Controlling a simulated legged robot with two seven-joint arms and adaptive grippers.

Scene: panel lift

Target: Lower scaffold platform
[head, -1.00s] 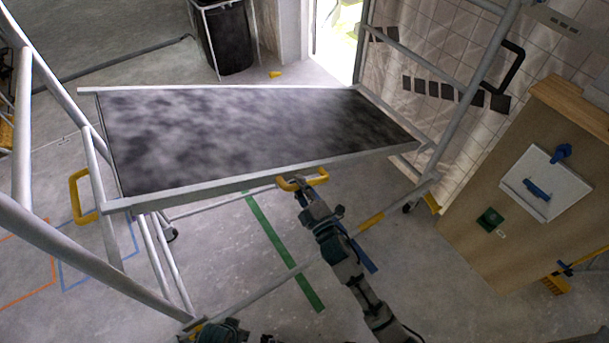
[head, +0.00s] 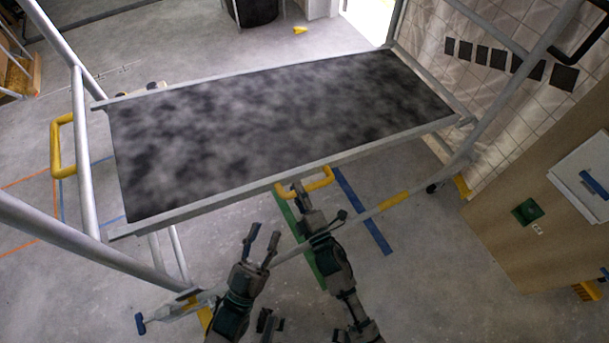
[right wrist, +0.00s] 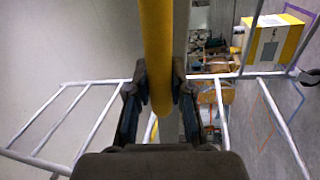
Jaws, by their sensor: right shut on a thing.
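The scaffold platform (head: 280,118) is a dark mottled panel with a grey metal rim, held between the scaffold's end frames (head: 82,150). A yellow handle (head: 320,186) sits on its near long edge. My right gripper (head: 298,187) is shut on this handle. In the right wrist view the yellow handle bar (right wrist: 157,55) runs between the fingers (right wrist: 158,92). My left gripper (head: 264,240) is open and empty, below the near edge and left of the right arm. Another yellow handle (head: 62,145) is at the left end frame. The platform's end supports are partly hidden.
A wooden cabinet (head: 525,190) with a white panel stands at the right. A tiled wall (head: 480,80) is behind it. A black bin (head: 252,10) and a small yellow object (head: 300,30) are at the back. A low scaffold bar crosses near my arms.

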